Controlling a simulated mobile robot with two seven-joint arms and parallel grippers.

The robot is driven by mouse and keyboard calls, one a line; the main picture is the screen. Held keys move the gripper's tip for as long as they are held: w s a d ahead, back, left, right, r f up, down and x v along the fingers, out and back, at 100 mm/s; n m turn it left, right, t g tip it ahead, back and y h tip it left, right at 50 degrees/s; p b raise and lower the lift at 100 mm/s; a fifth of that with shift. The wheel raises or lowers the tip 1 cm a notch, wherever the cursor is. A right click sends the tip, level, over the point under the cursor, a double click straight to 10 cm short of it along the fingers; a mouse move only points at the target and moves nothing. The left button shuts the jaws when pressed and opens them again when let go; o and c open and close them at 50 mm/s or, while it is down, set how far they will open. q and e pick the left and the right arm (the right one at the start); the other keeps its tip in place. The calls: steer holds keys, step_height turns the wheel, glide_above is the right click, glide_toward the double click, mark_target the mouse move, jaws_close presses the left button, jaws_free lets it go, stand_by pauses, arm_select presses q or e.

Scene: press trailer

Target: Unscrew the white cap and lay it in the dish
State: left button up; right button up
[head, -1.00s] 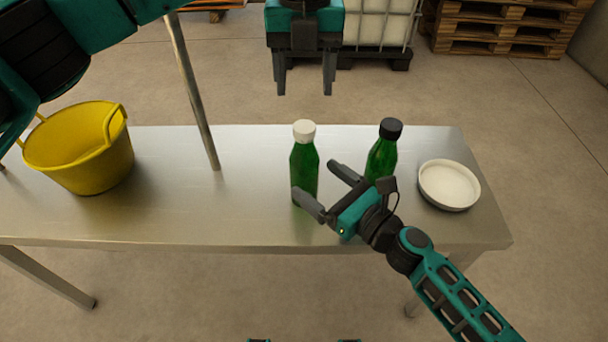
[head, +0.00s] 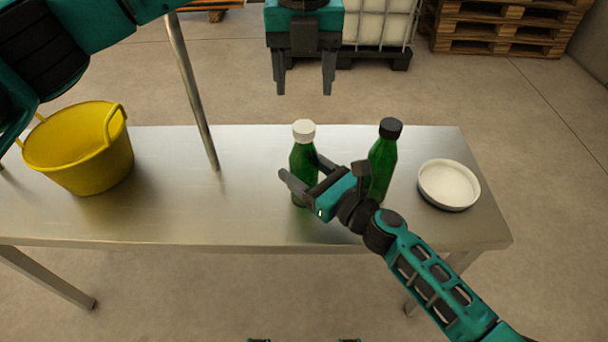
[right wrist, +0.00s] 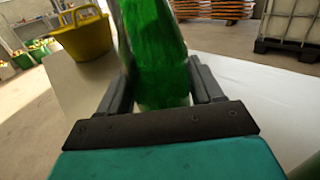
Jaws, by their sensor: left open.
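A green bottle (head: 303,158) with a white cap (head: 304,131) stands upright on the table. My right gripper (head: 301,168) is low at this bottle, one finger on each side of its body. In the right wrist view the green bottle body (right wrist: 158,60) fills the space between the fingers (right wrist: 163,88); I cannot tell whether both fingers press on it. My left gripper (head: 303,92) is open and empty, fingers pointing down, above and beyond the white cap in the head view. A round white dish (head: 449,203) lies at the table's right.
A second green bottle (head: 382,165) with a black cap (head: 391,128) stands close to my right wrist, between it and the dish. A yellow bucket (head: 80,170) is at the left of the steel table (head: 230,215).

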mark_target(304, 126)
jaws_close()
arm_select(q)
steer(key=m, duration=0.4)
steer(key=shift+f, duration=0.15)
steer(key=shift+m, duration=0.3)
step_height(304, 126, down, 8)
steer(key=shift+r, duration=0.15)
